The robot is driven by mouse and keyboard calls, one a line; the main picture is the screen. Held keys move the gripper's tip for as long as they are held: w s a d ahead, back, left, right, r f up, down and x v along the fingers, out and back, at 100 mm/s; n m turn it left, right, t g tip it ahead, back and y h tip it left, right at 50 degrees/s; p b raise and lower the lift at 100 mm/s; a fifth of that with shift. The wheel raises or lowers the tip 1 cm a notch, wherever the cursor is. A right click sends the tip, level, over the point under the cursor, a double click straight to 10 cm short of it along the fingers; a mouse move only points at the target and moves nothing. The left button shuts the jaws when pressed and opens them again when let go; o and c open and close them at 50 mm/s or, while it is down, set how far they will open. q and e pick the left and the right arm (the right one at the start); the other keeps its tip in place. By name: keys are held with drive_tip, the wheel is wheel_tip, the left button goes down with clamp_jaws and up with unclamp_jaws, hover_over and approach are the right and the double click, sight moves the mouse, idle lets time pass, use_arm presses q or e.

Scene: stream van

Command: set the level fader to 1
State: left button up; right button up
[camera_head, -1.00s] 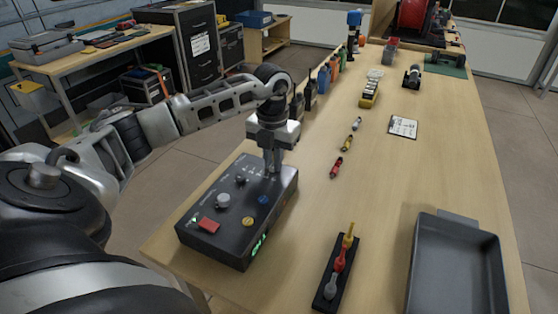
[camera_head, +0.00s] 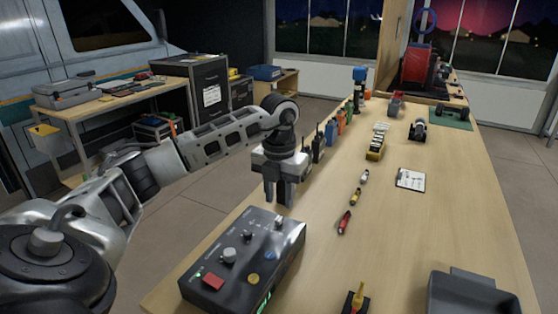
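The dark control box (camera_head: 222,274) sits on the near left of the wooden table. A small light cap, which looks like the level fader (camera_head: 279,223), stands near its far right corner. Its scale is too small to read. My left gripper (camera_head: 279,202) points down just above and beyond that cap, apart from it. Its two fingers show a gap with nothing between them. The box also carries a grey knob (camera_head: 229,255), a red button (camera_head: 213,281), a yellow button (camera_head: 253,280) and a blue button (camera_head: 269,255). My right gripper is out of view.
Several dark radios and bottles (camera_head: 331,132) line the table's left edge behind my gripper. Small coloured connectors (camera_head: 345,222) and a white card (camera_head: 411,179) lie to the right. A grey tray (camera_head: 472,295) is at near right. The table between is mostly clear.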

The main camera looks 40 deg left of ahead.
sight(279, 218)
use_arm(q)
wheel_tip(279, 218, up, 11)
drive_tip(key=p, duration=0.1)
drive_tip(key=shift+f, duration=0.15)
idle(0.5)
